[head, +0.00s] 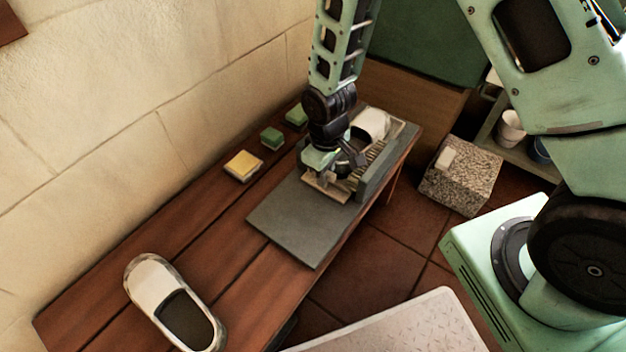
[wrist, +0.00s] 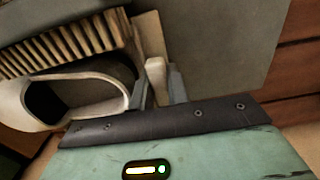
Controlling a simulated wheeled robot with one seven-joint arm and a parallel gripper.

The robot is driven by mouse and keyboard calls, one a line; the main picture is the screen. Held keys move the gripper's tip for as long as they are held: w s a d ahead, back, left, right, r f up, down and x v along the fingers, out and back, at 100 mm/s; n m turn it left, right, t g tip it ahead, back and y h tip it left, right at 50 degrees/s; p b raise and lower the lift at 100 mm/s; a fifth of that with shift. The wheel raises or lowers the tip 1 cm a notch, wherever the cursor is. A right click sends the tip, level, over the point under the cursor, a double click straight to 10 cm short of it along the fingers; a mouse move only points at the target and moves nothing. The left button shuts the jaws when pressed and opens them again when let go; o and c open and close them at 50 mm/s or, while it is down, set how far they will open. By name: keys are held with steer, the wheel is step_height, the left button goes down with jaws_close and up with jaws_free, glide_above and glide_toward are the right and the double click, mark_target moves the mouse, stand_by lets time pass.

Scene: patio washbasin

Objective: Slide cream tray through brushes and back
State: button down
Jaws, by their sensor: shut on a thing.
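The cream tray (head: 324,192) lies on the grey board in the head view, partly hidden by my gripper (head: 336,178). In the wrist view its pale edge (wrist: 148,34) and an upright cream handle (wrist: 156,72) show. My gripper (wrist: 158,88) is shut on that handle, one finger on each side. A white shoe (head: 371,124) with a dark opening is at the brush end; it also shows in the wrist view (wrist: 100,88), left of my fingers. The brushes (head: 372,158) stand beside it, and their tan bristles (wrist: 60,45) run along the shoe.
The grey board (head: 297,222) has bare room in front of the tray. Another white shoe (head: 152,283) lies at the bench's near left. A yellow-topped block (head: 243,165) and two green-topped blocks (head: 272,138) sit along the wall side. A speckled stone block (head: 461,177) stands right of the bench.

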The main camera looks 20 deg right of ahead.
steer(key=shift+w+d, duration=0.3)
steer(key=shift+d, duration=0.25)
steer(key=c, duration=1.6)
jaws_free()
steer(key=shift+c, duration=0.2)
step_height(320, 180, up, 17)
steer(key=p, duration=0.5)
steer(key=shift+r, duration=0.2)
